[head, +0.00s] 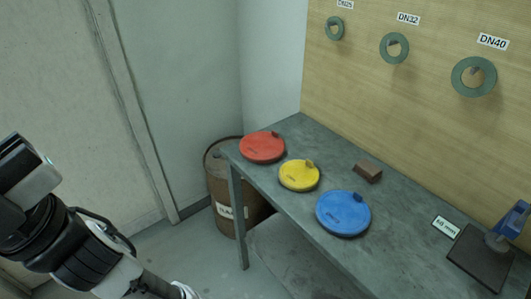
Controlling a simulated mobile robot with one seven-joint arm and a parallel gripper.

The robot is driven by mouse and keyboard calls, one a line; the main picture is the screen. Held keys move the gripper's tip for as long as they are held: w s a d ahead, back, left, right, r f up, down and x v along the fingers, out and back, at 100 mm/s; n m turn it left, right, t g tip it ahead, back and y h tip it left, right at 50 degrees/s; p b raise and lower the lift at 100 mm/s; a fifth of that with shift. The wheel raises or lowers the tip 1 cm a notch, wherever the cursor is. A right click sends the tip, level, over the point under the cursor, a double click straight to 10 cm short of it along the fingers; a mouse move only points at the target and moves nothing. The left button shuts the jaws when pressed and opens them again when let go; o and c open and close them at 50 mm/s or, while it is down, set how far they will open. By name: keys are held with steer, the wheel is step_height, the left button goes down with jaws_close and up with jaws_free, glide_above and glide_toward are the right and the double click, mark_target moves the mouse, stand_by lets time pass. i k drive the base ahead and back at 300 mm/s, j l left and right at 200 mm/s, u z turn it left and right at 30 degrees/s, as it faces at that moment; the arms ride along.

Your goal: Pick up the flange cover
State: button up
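Three round flange covers lie flat on the grey table in the head view, each with a small knob near its far edge and dark lettering on top. The red cover (262,147) is farthest left, the yellow cover (298,177) is in the middle and is the smallest, and the blue cover (343,214) is nearest and largest. My arm's end, with what looks like my gripper (25,172), is at the far left edge, well away from the table and covers. Its fingers cannot be made out, so whether it is open or shut is unclear.
A brown block (367,172) lies behind the blue cover. A dark plate (480,262) with a blue-handled item (513,220) and a small sign (446,226) are at right. Green rings (474,76) hang on the wooden board. A rusty barrel (232,190) stands by the table's left end.

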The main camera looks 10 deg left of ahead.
mark_target(258, 147)
steer(key=i+j+z, duration=0.25)
steer(key=i+z, duration=0.2)
steer(key=i+j+z, duration=0.4)
